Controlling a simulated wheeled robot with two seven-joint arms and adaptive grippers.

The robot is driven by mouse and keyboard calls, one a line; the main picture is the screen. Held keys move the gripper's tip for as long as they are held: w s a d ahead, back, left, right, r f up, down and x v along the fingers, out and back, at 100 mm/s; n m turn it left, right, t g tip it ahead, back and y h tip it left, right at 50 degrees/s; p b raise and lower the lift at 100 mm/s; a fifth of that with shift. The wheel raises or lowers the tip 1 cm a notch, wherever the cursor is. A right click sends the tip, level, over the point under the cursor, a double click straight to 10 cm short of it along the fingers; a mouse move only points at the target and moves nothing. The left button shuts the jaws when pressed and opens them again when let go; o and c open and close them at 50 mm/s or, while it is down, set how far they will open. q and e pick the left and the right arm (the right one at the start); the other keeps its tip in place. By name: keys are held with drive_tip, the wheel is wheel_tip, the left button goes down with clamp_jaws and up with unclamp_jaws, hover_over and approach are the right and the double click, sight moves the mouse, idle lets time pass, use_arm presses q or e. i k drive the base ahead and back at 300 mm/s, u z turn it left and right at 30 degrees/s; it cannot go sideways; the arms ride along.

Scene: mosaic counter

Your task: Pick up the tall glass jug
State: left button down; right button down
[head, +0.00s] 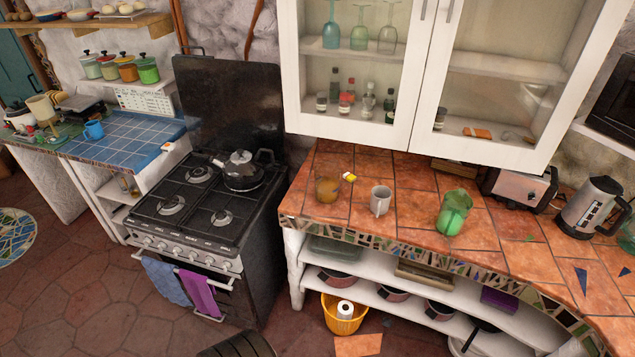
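A green see-through glass jug (454,213) stands upright on the terracotta-tiled counter (490,245), right of the middle of the head view. It looks a darker green at the top and brighter green at the bottom. It is the tallest of the vessels standing in the open middle of this counter. Neither my left nor my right gripper shows in the head view, so nothing is seen touching the jug.
White wall cabinets (425,120) hang above the counter. A stove (205,205) stands at left.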

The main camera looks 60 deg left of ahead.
sight(327, 173)
drive_tip(key=u, duration=1.8)
